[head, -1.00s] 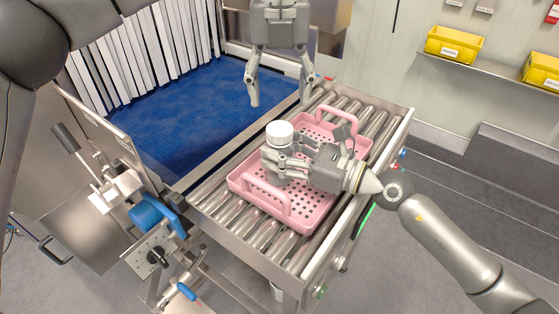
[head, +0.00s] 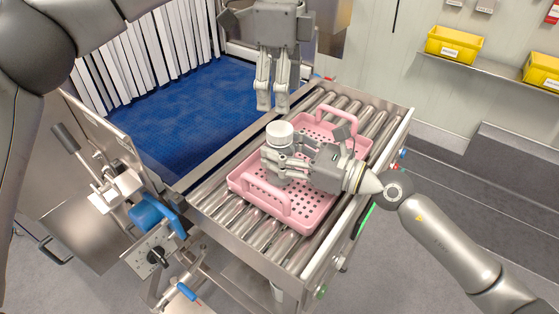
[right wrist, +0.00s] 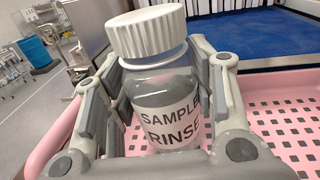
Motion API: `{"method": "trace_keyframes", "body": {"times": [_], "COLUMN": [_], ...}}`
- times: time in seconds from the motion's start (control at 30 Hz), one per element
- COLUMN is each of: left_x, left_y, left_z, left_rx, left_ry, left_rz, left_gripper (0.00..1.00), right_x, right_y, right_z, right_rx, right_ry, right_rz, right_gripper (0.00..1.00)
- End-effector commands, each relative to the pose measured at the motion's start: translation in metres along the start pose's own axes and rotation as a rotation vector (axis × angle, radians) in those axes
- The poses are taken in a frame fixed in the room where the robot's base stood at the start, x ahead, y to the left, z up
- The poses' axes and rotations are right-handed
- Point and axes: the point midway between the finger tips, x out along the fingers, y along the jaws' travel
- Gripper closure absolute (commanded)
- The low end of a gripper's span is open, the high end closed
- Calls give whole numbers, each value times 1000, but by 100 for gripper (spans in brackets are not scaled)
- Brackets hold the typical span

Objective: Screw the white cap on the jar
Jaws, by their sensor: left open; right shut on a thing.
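The jar (right wrist: 165,105) is a clear bottle with a "SAMPLE RINSE" label, standing upright in the right wrist view. The white cap (right wrist: 146,31) sits on its mouth, slightly tilted in that view; I cannot tell how tight it is. In the head view the cap (head: 279,132) shows on top of the jar, which is mostly hidden by fingers. My right gripper (head: 275,168) is shut around the jar's body, over the pink tray (head: 235,186). My left gripper (head: 271,108) points down, open and empty, above and behind the cap, apart from it.
The tray rests on a roller conveyor (head: 260,232) and has two raised handles. A blue belt (head: 190,100) with white strip curtains (head: 150,45) lies behind left. A lever mechanism (head: 150,215) stands at the left. Yellow bins (head: 454,45) sit on a wall shelf at right.

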Motion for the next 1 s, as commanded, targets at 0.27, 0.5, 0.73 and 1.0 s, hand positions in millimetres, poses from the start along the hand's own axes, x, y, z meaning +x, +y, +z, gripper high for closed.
{"method": "trace_keyframes", "body": {"times": [0.27, 0.5, 0.73, 1.0], "left_x": [0, 6, 38, 72], "left_y": [0, 0, 0, 0], "left_z": [0, 0, 1, 0], "left_rx": [-24, -22, -21, -22], "left_ry": [0, -1, -1, 0], "left_rz": [0, 1, 2, 1], "left_gripper": [38, 38, 38, 38], "right_x": [0, 0, 0, 0], "right_y": [0, 0, 0, 0], "right_z": [0, 0, 0, 0], "right_rx": [0, 0, 0, 0], "right_ry": [0, 0, 0, 0], "right_rz": [0, 0, 0, 0], "right_gripper": [100, 100, 100, 100]}}
